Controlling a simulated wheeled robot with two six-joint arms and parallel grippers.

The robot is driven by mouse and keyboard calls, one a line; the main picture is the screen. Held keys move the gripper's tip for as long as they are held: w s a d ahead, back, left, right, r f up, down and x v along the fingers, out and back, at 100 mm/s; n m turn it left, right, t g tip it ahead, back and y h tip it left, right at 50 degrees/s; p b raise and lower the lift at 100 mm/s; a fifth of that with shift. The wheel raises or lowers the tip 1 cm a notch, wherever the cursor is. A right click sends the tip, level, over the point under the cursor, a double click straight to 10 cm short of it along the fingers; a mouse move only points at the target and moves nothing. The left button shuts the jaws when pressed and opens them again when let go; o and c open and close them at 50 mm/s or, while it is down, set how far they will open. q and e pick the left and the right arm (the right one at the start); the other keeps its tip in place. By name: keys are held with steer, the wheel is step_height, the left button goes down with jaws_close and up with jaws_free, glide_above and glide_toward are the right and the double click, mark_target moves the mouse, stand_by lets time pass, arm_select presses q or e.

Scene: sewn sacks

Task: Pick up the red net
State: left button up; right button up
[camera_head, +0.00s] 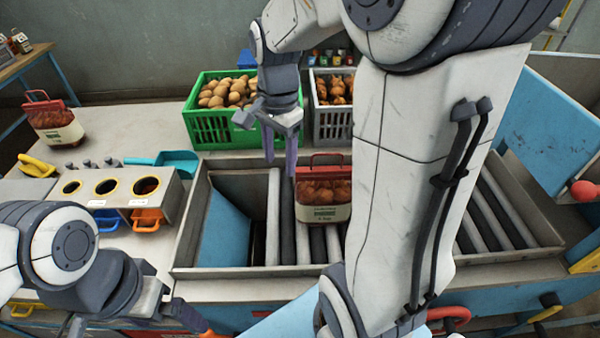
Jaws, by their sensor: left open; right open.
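One red net sack (323,194) with a pale label band and a red top handle sits upright on the roller conveyor, in the middle of the head view. A second, similar red net sack (54,122) stands on the table at the far left. My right gripper (280,152) is open and empty, with its purple fingers pointing down. In the picture it is just up and left of the conveyor sack's handle; whether they touch is unclear. My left gripper (140,317) is open at the bottom left, far from both sacks and partly cut off by the frame.
A green crate (212,128) of potatoes and a grey crate (334,123) stand behind the conveyor (272,215). A holder with round openings (117,193) and a teal scoop (180,162) lie left of it. My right arm hides the conveyor's middle right.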

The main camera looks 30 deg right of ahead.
steer(key=d+m, duration=0.3)
steer(key=d, duration=0.1)
steer(key=d+m, duration=0.3)
steer(key=d, duration=0.1)
steer(key=d+r+m, duration=0.1)
steer(key=d+m, duration=0.2)
steer(key=d, duration=0.1)
steer(key=shift+s+d, duration=0.1)
steer(key=shift+d, duration=0.25)
steer(key=p, duration=0.1)
glide_above(326, 167)
steer(key=f, duration=0.4)
steer(key=shift+s+d+f, duration=0.2)
steer(key=shift+s+f, duration=0.05)
steer(key=f, duration=0.1)
steer(key=f+p, duration=0.1)
steer(key=f, duration=0.2)
steer(key=shift+a+f+p, duration=0.35)
steer(key=shift+f+p, duration=0.05)
steer(key=shift+f, duration=0.55)
steer(key=shift+w, duration=0.1)
jaws_close()
steer(key=shift+w+d+r, duration=0.1)
